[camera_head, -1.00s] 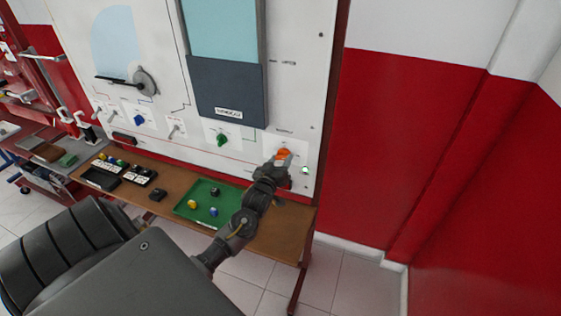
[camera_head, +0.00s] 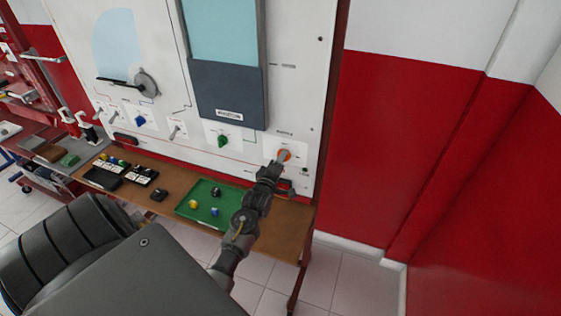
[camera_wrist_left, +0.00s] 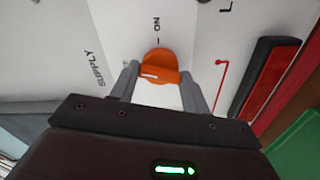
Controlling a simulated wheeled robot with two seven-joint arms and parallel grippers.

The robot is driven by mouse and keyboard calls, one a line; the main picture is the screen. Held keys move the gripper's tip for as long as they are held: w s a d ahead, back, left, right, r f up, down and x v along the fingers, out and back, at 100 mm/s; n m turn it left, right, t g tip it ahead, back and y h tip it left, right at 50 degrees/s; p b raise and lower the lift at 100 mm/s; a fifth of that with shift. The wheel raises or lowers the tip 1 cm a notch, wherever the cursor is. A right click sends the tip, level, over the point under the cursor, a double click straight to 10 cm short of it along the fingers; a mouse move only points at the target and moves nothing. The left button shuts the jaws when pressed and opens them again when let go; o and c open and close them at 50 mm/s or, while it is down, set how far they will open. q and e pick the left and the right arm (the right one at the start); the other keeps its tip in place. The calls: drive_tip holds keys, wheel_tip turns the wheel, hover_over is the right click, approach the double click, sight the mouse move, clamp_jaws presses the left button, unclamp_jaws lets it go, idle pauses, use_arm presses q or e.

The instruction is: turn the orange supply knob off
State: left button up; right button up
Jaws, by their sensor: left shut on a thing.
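The orange supply knob (camera_head: 286,154) sits low on the right side of the white panel. In the left wrist view the knob (camera_wrist_left: 158,66) fills the middle, with a pale line across its raised grip. An "ON" mark stands just above the knob there, and a "SUPPLY" label (camera_wrist_left: 95,69) is to the left. My left gripper (camera_head: 281,161) is at the panel from below, shut on the knob. Its two fingers (camera_wrist_left: 159,75) lie on either side of the raised grip. My right gripper is not in view.
A green knob (camera_head: 223,140) and a blue knob (camera_head: 139,120) sit further left on the panel. A wooden shelf (camera_head: 285,234) below holds a green tray (camera_head: 229,195) with small parts. A red and black block (camera_wrist_left: 268,82) is right of the knob in the left wrist view.

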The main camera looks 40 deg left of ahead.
use_arm(q)
drive_tip(key=shift+n+p, duration=0.4)
drive_tip(key=shift+n, duration=1.1)
drive_tip(key=o, duration=1)
drive_tip(key=shift+s, duration=0.1)
drive_tip(key=shift+b+v, duration=1.4)
drive_tip(key=shift+v, duration=3.9)
drive_tip(key=shift+d, duration=0.1)
